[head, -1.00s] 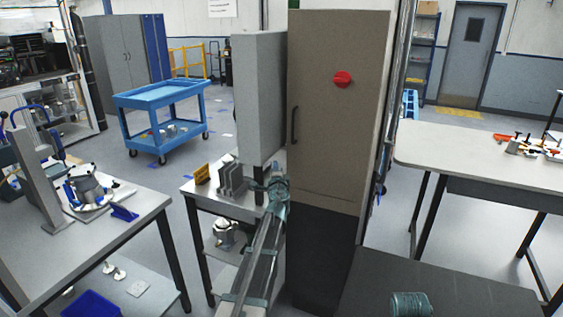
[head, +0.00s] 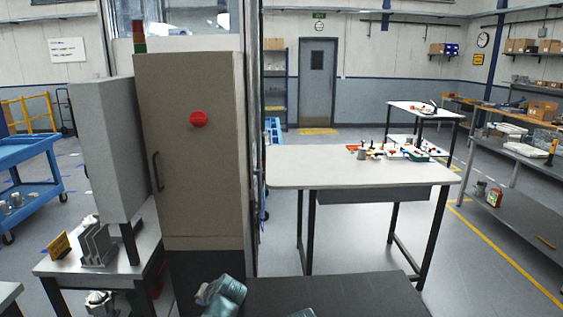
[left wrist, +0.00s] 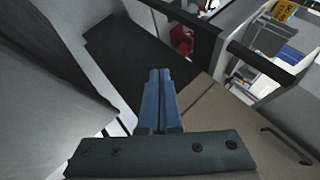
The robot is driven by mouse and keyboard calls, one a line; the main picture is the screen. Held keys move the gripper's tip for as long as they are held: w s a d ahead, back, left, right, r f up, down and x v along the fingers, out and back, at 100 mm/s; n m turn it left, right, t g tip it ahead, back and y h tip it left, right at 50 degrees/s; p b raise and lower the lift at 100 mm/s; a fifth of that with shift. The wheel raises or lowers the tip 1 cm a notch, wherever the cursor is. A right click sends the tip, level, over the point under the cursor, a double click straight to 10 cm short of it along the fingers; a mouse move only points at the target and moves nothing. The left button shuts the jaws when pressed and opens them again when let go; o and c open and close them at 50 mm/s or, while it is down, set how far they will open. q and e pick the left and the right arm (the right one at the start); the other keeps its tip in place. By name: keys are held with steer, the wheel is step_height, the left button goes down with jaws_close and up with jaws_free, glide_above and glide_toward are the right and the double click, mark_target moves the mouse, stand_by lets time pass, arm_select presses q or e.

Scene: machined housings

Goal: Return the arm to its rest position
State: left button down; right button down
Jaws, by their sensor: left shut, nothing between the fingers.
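My left gripper (left wrist: 160,78) shows in the left wrist view, its two blue fingers shut together with nothing between them. The fingers are seen against a dark surface, with the beige machine cabinet to their lower right. In the head view, only teal parts of my arm show at the bottom edge, in front of the tall beige cabinet (head: 192,140); the fingers cannot be made out there. My right gripper is not in view.
The cabinet has a red button (head: 199,119) and a dark handle. A small table (head: 60,266) with a slotted grey block (head: 97,246) stands left. A light worktable (head: 330,168) with small parts stands right. A blue cart (head: 38,188) is far left.

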arm_select(q)
steer(key=s+d+f+g+h, duration=0.1)
steer(key=s+d+f+g, duration=0.1)
steer(key=s+d, duration=0.4)
steer(key=s+d+f+g+h, duration=0.2)
steer(key=s+d, duration=0.3)
steer(key=s, duration=0.3)
steer(key=s+d+f+m+g+h, duration=0.1)
steer(key=s+d+f+g+h, duration=0.1)
steer(key=s+d, duration=0.4)
steer(key=shift+s+d+f+g, duration=0.15)
steer(key=shift+s+d+g, duration=0.15)
steer(key=shift+s, duration=0.2)
